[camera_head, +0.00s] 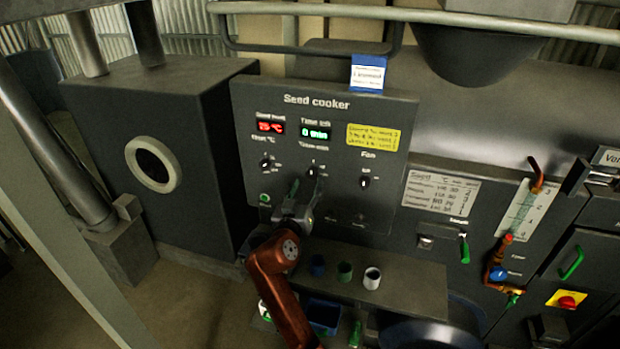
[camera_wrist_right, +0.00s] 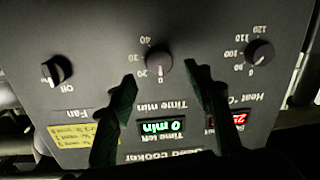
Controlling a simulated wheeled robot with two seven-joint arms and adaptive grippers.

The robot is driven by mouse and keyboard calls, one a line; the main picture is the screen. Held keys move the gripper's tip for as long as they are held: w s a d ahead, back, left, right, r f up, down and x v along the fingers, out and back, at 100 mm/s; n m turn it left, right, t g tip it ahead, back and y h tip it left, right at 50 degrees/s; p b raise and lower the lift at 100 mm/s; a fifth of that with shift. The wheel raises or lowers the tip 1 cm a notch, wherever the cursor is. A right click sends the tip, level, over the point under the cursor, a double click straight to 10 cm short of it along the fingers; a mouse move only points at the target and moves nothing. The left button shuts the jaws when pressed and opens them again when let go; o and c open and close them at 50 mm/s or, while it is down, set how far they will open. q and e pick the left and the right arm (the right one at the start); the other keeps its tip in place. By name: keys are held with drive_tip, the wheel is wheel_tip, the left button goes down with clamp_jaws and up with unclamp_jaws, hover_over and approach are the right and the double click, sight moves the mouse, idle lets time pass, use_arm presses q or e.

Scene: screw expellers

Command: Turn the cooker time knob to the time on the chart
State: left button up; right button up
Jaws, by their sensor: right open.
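The time knob (camera_head: 312,172) is the middle dial on the grey seed cooker panel (camera_head: 335,100), under a green display (camera_head: 315,133) that reads 0 min. It also shows in the wrist view (camera_wrist_right: 159,66), upside down, with its pointer near 0. My right gripper (camera_head: 303,187) is in front of the panel by this knob. In the wrist view its two dark green fingers (camera_wrist_right: 160,88) are open, one to each side below the knob, with nothing between them. The seed chart (camera_head: 440,192) is a white plate right of the panel; its rows are too small to read surely. My left gripper is not in view.
The heat knob (camera_head: 266,164) and fan knob (camera_head: 364,182) flank the time knob. A yellow note (camera_head: 372,138) is on the panel. Several small cups, one white (camera_head: 372,278), stand on the shelf (camera_head: 415,290) below. Valves and a sight gauge (camera_head: 524,212) are at right.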

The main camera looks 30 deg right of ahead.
sight(311, 175)
drive_tip(key=shift+x, duration=2.35)
drive_tip(key=shift+f, duration=0.1)
drive_tip(key=c, duration=1.1)
